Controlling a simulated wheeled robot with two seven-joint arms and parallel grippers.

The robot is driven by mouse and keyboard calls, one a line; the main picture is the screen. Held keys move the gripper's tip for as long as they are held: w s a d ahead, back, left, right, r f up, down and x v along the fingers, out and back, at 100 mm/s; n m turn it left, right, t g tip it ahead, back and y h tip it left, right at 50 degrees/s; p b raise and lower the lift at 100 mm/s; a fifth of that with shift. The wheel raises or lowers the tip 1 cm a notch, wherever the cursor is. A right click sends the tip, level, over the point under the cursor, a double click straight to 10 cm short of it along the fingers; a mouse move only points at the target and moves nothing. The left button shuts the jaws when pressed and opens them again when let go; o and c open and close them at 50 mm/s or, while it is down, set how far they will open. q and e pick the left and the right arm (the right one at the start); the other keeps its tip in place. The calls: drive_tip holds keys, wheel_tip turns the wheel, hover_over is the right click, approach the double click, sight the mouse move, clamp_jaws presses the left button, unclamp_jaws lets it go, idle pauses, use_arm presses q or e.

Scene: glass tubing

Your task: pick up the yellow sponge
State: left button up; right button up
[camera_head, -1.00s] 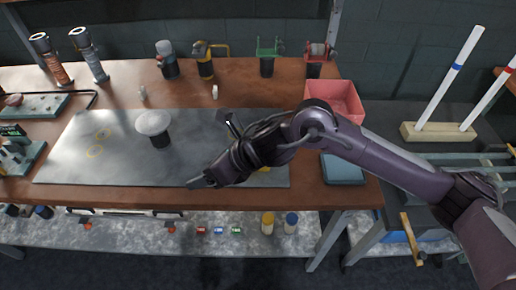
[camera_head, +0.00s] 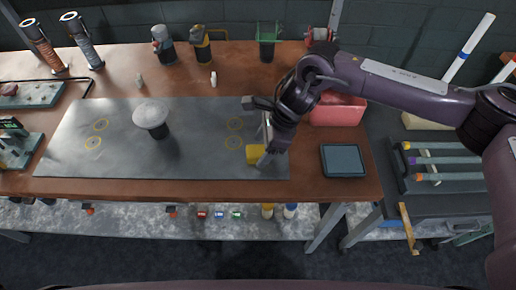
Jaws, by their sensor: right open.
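The yellow sponge (camera_head: 254,154) lies on the right part of the grey mat (camera_head: 190,175), near its front edge. Its right side is partly covered by my gripper. My right gripper (camera_head: 257,133) is open and empty, reaching in from the right above the mat. Its lower finger is right at the sponge in the picture; its upper finger points left, farther back. I cannot tell whether the finger touches the sponge. My left gripper is not in view.
A white mushroom-shaped piece (camera_head: 151,116) stands on the mat to the left. A pink bin (camera_head: 338,112) sits behind my right arm, and a dark blue pad (camera_head: 343,161) lies right of the mat. Bottles and clamps line the back. The mat between is clear.

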sight(260, 150)
drive_tip(key=shift+a+f, duration=0.3)
drive_tip(key=shift+f, duration=0.35)
drive_tip(key=c, duration=1)
drive_tip(key=shift+c, duration=0.2)
drive_tip(key=shift+r, duration=0.55)
wheel_tip(260, 150, up, 19)
drive_tip(key=b, duration=0.3)
